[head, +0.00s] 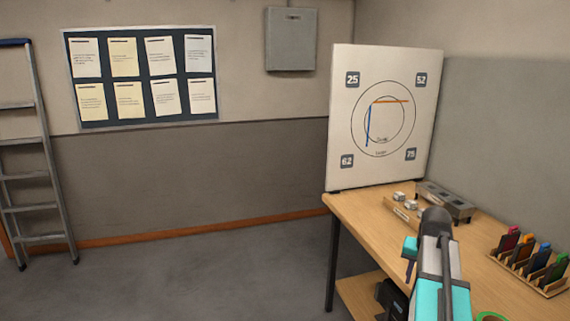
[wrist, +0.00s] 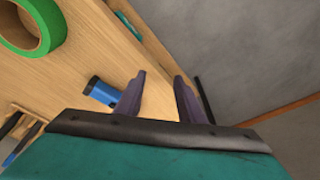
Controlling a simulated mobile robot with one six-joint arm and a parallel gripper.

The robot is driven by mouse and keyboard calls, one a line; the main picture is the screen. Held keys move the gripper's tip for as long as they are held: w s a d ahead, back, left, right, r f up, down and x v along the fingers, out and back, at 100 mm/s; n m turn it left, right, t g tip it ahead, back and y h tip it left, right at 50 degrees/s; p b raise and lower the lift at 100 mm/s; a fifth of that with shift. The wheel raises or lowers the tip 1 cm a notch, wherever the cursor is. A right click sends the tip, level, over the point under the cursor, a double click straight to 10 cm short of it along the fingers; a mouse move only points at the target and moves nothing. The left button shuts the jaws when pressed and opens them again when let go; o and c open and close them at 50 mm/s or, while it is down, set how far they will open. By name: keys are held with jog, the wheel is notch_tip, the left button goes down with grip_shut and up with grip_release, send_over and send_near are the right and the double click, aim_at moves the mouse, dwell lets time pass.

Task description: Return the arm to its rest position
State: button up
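My gripper (wrist: 160,82) shows in the wrist view with its two dark fingers spread apart and nothing between them. It is over the front edge of the wooden table (wrist: 90,50), with grey floor beyond.
A white board (head: 340,120) with circles and numbers stands at the table's back. A grey fader box (head: 445,203) and a rack of coloured cards (head: 530,268) are on the table. A green tape roll (wrist: 42,48) and a blue cylinder (wrist: 101,91) lie near my gripper.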

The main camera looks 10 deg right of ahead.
jog(key=w+a+f+n, duration=0.3)
jog(key=w+a+f, duration=0.1)
jog(key=a+f, duration=0.7)
jog(key=s+a+f+n+g+y, duration=0.1)
jog(key=s+a+f+n, duration=0.1)
jog(key=a+f, duration=0.55)
jog(key=s+a+f+n, duration=0.2)
jog(key=a+f, duration=0.2)
jog(key=a, duration=0.7)
jog(key=s+a+f+n+g+y, duration=0.1)
jog(key=s+a+f, duration=0.1)
jog(key=a+f, duration=0.55)
jog(key=s+f+g, duration=0.2)
jog(key=s+f, duration=0.3)
jog(key=s, duration=0.3)
jog(key=s+a+f+g, duration=0.1)
jog(key=s+f+g, duration=0.1)
jog(key=s+f, duration=0.4)
jog(key=s+a+f+g, duration=0.1)
jog(key=s+f, duration=0.5)
jog(key=s, duration=0.6)
jog(key=shift+a+n+g, duration=0.15)
jog(key=shift+n+g, duration=0.25)
jog(key=shift+s, duration=0.15)
jog(key=shift+c, duration=0.5)
